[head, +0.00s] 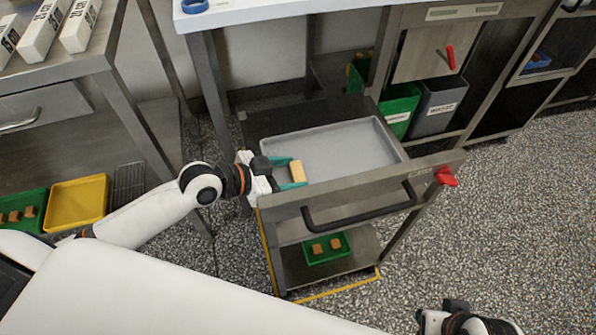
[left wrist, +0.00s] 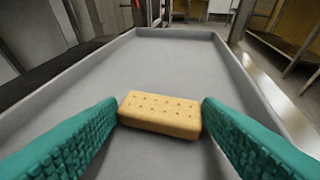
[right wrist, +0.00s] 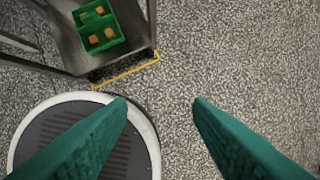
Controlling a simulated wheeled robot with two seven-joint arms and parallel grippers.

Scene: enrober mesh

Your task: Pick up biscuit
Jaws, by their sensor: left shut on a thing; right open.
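A pale yellow rectangular biscuit (head: 297,171) with small holes in its top is at the left end of the grey tray (head: 345,147) in the cart. In the left wrist view the biscuit (left wrist: 160,115) lies across between the two green fingertips, one at each end. My left gripper (head: 292,173) is shut on it. I cannot tell whether the biscuit touches the tray floor. My right gripper (right wrist: 160,102) is open and empty over the floor; in the head view its wrist shows at the bottom right, with its fingers out of frame.
The cart's front has a dark handle (head: 360,210) and a red knob (head: 446,176). A green tray (head: 326,247) with brown pieces sits on its lower shelf. A yellow tray (head: 77,203) and another green tray stand at left. Speckled floor at right is clear.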

